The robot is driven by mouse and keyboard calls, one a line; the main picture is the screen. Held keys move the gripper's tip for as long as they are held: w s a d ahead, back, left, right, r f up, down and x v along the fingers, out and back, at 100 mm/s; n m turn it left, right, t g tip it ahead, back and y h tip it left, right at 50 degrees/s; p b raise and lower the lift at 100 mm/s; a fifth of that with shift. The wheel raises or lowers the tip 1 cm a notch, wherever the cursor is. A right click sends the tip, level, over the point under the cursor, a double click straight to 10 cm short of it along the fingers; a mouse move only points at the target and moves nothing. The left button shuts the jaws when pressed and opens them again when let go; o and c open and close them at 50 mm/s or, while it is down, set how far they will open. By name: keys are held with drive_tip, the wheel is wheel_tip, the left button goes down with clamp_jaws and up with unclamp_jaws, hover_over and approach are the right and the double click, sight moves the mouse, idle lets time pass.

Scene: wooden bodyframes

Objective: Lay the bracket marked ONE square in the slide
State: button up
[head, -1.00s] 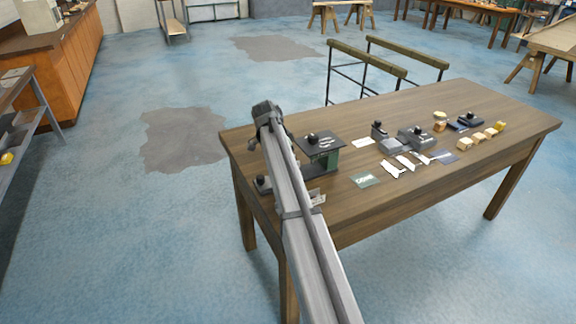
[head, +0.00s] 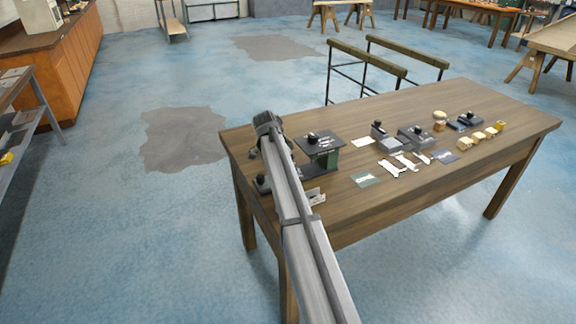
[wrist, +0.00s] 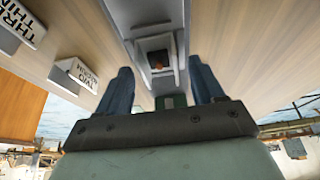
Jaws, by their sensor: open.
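In the wrist view my gripper (wrist: 160,66) is open, its two blue fingers apart with nothing clearly held between them. Beyond the fingers is a grey fixture (wrist: 150,22) with a dark rectangular opening. I cannot tell whether it is the slide. In the head view a press-like device (head: 319,143) with a dark top plate, black knob and green body stands at the table's left end. White flat bracket-like pieces (head: 390,167) lie near the table's middle. I cannot read which is marked ONE.
On the wooden table (head: 450,190) are grey knobbed blocks (head: 412,138), yellowish blocks (head: 478,138) and a green card (head: 367,180). The front right of the table is clear.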

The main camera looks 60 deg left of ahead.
drive_tip(key=v, duration=1.2)
drive_tip(key=shift+d+r, duration=0.1)
drive_tip(key=shift+r, duration=0.05)
idle(0.7)
